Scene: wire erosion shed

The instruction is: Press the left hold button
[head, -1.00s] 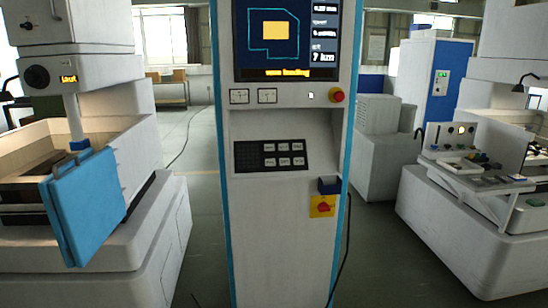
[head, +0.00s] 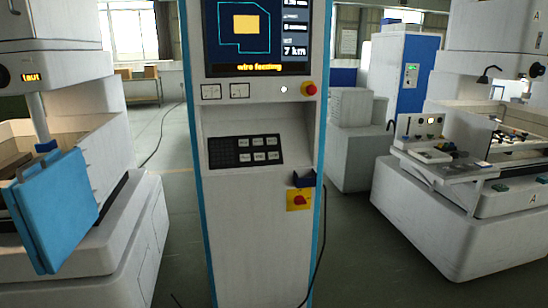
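A tall white control cabinet (head: 255,215) with blue edges stands upright in the middle of the head view. Below its screen (head: 258,38) sit two small square panels (head: 225,91), a small round white button (head: 284,89) and a red mushroom button (head: 309,89). Lower down, a dark keypad (head: 246,151) carries several pale buttons in two rows; their labels are too small to read. I cannot tell which button is the left hold button. Neither of my grippers shows.
A white machine with a blue folded panel (head: 55,215) stands left; another machine (head: 450,225) stands right. Grey floor is open between them and the cabinet.

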